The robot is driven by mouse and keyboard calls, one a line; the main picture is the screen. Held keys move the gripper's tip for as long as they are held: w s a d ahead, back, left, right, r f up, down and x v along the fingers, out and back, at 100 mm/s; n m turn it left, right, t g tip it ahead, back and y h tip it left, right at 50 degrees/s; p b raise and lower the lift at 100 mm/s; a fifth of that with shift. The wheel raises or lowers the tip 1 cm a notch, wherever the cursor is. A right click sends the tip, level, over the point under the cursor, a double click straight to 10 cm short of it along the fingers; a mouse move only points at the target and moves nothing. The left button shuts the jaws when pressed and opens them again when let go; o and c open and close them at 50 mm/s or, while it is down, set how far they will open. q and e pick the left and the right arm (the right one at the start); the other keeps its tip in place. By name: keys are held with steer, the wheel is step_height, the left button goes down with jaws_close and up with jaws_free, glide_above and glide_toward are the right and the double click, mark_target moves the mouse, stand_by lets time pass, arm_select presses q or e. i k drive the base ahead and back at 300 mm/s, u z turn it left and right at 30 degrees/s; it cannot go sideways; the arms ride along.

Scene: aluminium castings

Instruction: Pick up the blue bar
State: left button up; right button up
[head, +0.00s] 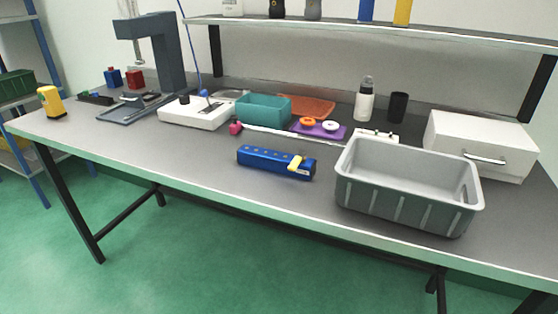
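The blue bar (265,161) lies flat on the grey workbench (190,160), in the middle of the head view and close to the front edge. It is a long block with a row of small round yellowish marks along its top. A yellow piece (296,163) sits at its right end. Nothing covers the bar. Neither of my grippers shows in the head view.
A grey bin (405,205) stands just right of the bar. Behind are a teal bin (263,109), a purple mat (318,129), a thin white rod (290,134) and a white device (194,113). A white drawer box (470,143) is at right. Bench left of the bar is clear.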

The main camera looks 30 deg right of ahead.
mark_target(276, 162)
steer(key=u, duration=0.85)
steer(key=i, duration=1)
steer(key=z, duration=2.5)
steer(key=k, duration=0.35)
steer(key=i, duration=0.35)
